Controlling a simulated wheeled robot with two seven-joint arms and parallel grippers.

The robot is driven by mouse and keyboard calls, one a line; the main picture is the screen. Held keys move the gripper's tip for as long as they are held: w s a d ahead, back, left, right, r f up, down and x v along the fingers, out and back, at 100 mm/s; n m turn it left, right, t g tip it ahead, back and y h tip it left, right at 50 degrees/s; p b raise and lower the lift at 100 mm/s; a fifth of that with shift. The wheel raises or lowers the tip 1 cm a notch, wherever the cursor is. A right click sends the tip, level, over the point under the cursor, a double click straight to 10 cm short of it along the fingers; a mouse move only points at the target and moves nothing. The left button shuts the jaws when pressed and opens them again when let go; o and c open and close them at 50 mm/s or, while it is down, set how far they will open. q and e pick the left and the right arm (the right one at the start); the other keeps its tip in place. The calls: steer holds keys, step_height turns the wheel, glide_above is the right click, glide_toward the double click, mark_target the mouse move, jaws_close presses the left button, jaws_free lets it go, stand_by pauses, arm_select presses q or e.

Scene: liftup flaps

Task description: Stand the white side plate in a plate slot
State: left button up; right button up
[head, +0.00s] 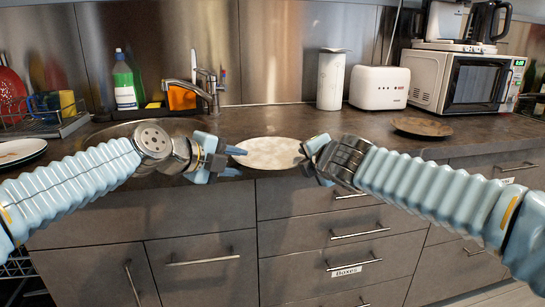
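A pale, speckled white plate (270,153) lies flat at the front edge of the counter, between my two grippers. My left gripper (232,161) is at the plate's left rim, with its fingers apart. I cannot tell whether it touches the rim. My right gripper (312,164) is at the plate's right rim; its fingers are partly hidden by its own body, so its opening is unclear. A wire dish rack (45,128) stands at the far left, partly cut off by the picture edge. Separate plate slots cannot be made out in it.
Another white plate (20,151) with a dark rim lies at the left. A sink tap (205,92) and green bottle (124,82) stand behind my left arm. A brown plate (422,126), toaster (379,88), white canister (331,80) and microwave (462,82) are at the right.

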arm_select(q)
jaws_close()
arm_select(e)
jaws_close()
